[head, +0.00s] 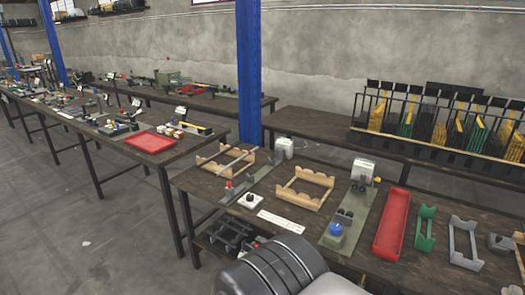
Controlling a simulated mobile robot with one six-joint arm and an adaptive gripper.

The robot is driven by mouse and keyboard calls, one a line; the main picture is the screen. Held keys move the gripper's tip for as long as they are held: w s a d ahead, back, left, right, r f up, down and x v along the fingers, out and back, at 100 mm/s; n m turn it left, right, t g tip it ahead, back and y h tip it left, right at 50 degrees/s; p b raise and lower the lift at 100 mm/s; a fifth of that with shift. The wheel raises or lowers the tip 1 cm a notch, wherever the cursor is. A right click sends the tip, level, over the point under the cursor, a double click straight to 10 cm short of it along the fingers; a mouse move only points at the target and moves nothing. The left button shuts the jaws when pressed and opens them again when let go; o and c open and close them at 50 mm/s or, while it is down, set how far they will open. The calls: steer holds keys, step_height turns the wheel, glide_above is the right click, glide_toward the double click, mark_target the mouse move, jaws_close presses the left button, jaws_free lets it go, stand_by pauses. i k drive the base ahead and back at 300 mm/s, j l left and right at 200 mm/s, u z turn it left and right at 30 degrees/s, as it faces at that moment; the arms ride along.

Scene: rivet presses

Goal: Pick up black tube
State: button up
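I cannot make out a black tube for certain in the head view. Small dark pieces (344,216) sit on a grey-green press plate (352,228) on the near table, but their shape is too small to tell. A part of my own arm fills the bottom middle of the view and hides some of the table's front edge. My gripper is not in view.
The near table (210,183) holds wooden frames (305,188), a red tray (391,224), a green holder (425,229) and a grey holder (465,243). A blue post (248,70) stands behind it. A rack (440,120) is at back right. Floor (70,235) is open at left.

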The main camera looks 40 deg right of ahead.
mark_target(202, 164)
steer(key=i+z, duration=0.35)
steer(key=i, duration=0.15)
steer(key=i+z, duration=0.35)
steer(key=i, duration=0.15)
steer(key=i+j+z, duration=0.35)
steer(key=i, duration=0.15)
steer(key=i+j+z, duration=0.2)
steer(key=i+z, duration=0.15)
steer(key=i+j, duration=0.6)
steer(key=i, duration=0.2)
steer(key=l+u, duration=0.15)
